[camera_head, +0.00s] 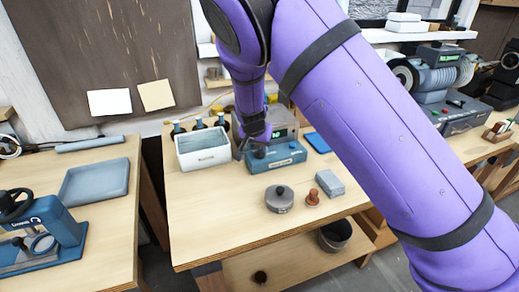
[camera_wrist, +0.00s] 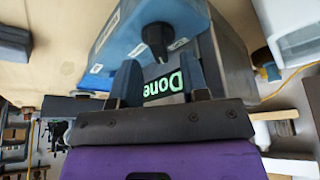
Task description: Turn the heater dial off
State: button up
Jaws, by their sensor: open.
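The heater is a blue unit (camera_head: 277,157) with a grey body behind it, on the middle table in the head view. In the wrist view its blue top (camera_wrist: 112,38) carries a black dial (camera_wrist: 157,38), and a green display (camera_wrist: 163,88) behind it reads "Done", upside down. My gripper (camera_wrist: 157,63) is open, its two dark fingers on either side of the view just short of the dial. I cannot tell whether they touch it. In the head view my gripper (camera_head: 252,140) is at the heater's left end, partly hiding it.
A white open bin (camera_head: 203,158) stands close to the left of the heater, with several dark bottles behind it. A round grey lidded pot (camera_head: 279,205), a small brown knobbed piece (camera_head: 312,198) and a grey block (camera_head: 330,183) sit in front. The table's front left is clear.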

aim_at(260, 150)
jog(key=shift+x, duration=1.45)
grip_shut()
jog(key=shift+n, duration=0.3)
jog(key=n+y, duration=0.1)
jog(key=n, duration=0.2)
jog(key=shift+d+y, duration=0.2)
jog(key=shift+y, duration=0.1)
jog(key=shift+n+y, duration=0.7)
jog(key=shift+n, duration=1.3)
grip_release()
